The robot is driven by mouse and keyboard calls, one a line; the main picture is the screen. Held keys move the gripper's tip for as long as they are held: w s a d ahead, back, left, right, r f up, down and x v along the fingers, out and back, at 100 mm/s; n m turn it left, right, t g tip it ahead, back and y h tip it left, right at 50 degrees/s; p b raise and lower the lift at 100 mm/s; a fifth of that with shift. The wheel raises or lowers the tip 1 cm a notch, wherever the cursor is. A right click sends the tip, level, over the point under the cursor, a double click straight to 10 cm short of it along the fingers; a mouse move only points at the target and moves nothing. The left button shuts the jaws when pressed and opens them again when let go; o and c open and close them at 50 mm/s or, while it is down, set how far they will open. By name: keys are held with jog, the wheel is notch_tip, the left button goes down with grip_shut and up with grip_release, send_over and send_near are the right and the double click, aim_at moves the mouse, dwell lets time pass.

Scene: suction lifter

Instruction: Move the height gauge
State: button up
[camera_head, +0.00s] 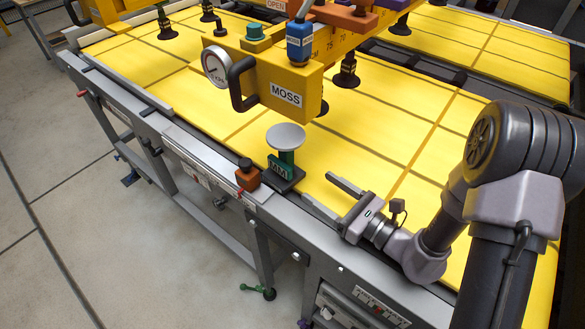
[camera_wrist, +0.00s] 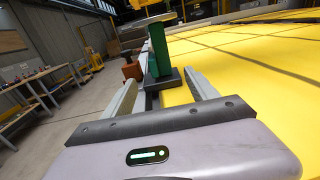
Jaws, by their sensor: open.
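An orange-red block (camera_head: 248,176) with a dark knob sits on the rail left of the gauge. The yellow lifter body (camera_head: 270,82), with a dial, black handle and MOSS label, hangs close behind it. Black suction cups (camera_head: 346,72) hang around it. Yellow table surface (camera_head: 370,125) to the right is clear.

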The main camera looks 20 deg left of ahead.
aim_at(289, 166)
jog(key=b+x, duration=0.1)
jog(key=x, duration=1)
jog(key=shift+w+a, duration=0.1)
jog(key=shift+a, duration=0.1)
jog(key=shift+c, duration=0.2)
grip_shut()
